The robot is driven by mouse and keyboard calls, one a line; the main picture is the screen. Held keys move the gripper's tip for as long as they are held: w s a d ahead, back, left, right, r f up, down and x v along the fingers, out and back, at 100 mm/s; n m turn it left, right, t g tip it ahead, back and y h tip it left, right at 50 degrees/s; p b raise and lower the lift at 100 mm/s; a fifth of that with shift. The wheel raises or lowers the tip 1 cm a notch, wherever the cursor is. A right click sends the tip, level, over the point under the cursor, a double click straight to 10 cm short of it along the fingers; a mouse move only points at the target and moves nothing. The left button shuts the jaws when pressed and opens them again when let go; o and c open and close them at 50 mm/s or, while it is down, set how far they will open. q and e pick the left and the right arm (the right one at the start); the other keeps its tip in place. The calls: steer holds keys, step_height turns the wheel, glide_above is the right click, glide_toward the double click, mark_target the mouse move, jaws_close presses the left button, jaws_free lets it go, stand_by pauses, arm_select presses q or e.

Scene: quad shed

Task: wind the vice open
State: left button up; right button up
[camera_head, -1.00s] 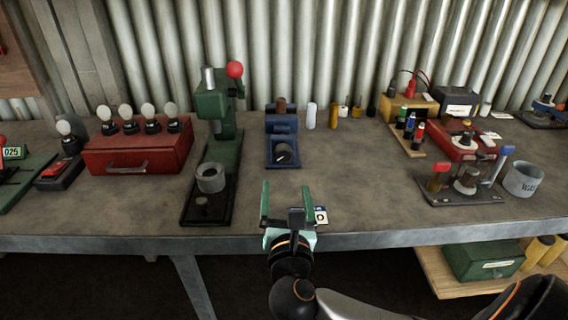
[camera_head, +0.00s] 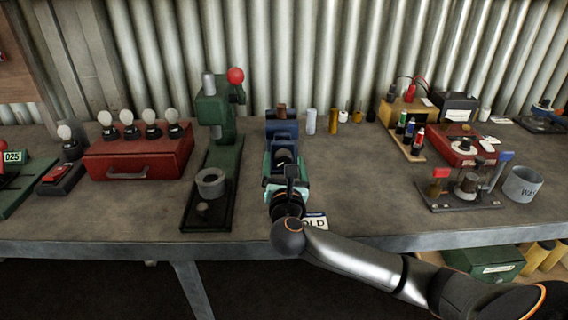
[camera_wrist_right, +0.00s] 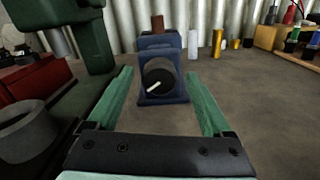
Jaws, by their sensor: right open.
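The blue vice (camera_head: 282,125) stands on the bench, with a brown cylinder (camera_head: 282,108) at its top. In the right wrist view the vice (camera_wrist_right: 162,42) shows a round black knob (camera_wrist_right: 159,80) with a white pointer mark on its front face. My right gripper (camera_head: 284,158) is open and faces the vice from the front. In the wrist view its two green fingers (camera_wrist_right: 160,85) point forward, one on either side of the knob, with nothing held. The knob appears still ahead of the fingertips or level with them; contact is not visible. My left gripper is not in view.
A green press (camera_head: 217,130) stands close on the left, with a grey ring (camera_head: 211,182) on its base. A red box with bulbs (camera_head: 139,157) is further left. White and yellow cylinders stand right of the vice. A partly hidden card (camera_head: 314,221) lies by the front edge.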

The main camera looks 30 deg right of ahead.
jaws_close()
steer(key=shift+p, duration=0.5)
steer(key=n+p, duration=0.1)
steer(key=p, duration=0.2)
steer(key=n+p, duration=0.2)
steer(key=p, duration=0.1)
steer(key=shift+s+r+n, duration=0.1)
steer(key=shift+r+n, duration=0.1)
steer(key=shift+n, duration=0.1)
steer(key=n+p, duration=0.4)
steer(key=p, duration=0.1)
steer(key=shift+n, duration=0.3)
steer(key=shift+f+n+p, duration=0.15)
steer(key=shift+n+p, duration=0.6)
steer(key=shift+n, duration=0.45)
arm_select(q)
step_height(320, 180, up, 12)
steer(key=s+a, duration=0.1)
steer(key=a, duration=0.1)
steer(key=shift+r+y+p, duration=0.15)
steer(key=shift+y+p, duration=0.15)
arm_select(e)
steer(key=shift+f+n, duration=0.1)
steer(key=shift+n, duration=1)
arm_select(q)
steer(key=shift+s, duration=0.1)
